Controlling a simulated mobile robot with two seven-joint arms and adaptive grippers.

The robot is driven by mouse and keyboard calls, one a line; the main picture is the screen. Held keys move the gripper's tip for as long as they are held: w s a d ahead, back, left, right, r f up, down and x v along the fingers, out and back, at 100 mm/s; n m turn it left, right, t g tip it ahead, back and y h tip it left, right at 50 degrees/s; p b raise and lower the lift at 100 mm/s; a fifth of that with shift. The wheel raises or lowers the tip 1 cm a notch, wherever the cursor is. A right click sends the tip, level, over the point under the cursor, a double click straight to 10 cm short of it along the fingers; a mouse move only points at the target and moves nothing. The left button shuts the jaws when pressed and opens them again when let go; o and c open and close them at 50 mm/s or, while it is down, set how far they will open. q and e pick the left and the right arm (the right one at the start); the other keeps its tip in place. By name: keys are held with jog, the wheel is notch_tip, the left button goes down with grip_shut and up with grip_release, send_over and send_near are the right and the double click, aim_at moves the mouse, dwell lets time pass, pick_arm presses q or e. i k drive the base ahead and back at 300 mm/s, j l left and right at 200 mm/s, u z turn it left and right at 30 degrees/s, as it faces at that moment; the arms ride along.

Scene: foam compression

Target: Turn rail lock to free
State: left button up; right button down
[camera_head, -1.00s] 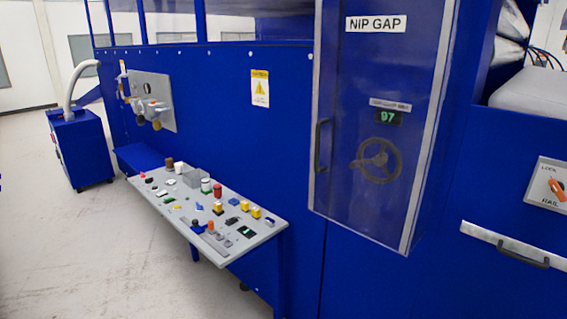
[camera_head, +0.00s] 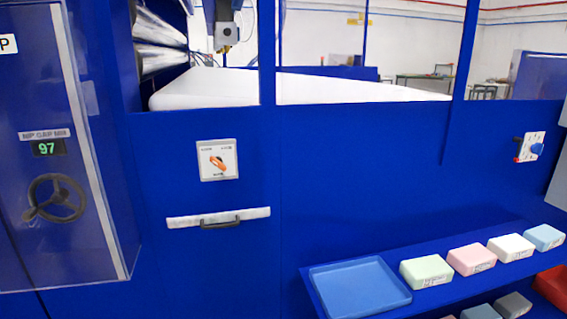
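The rail lock (camera_head: 217,160) is a small white square plate with an orange knob (camera_head: 217,164) on the blue machine panel, left of centre in the head view. The knob sits tilted on the plate; the small lettering around it is too blurred to read now. A pale rail with a dark handle (camera_head: 220,222) runs across the panel just below the lock. Neither of my grippers is in view.
The nip gap cabinet with a handwheel (camera_head: 54,198) and a display reading 97 stands at left. At lower right a blue shelf carries an empty blue tray (camera_head: 358,288) and several foam blocks (camera_head: 427,271). A blue rotary switch (camera_head: 536,149) is at far right.

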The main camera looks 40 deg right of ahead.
aim_at(217, 161)
jog(key=z, duration=0.75)
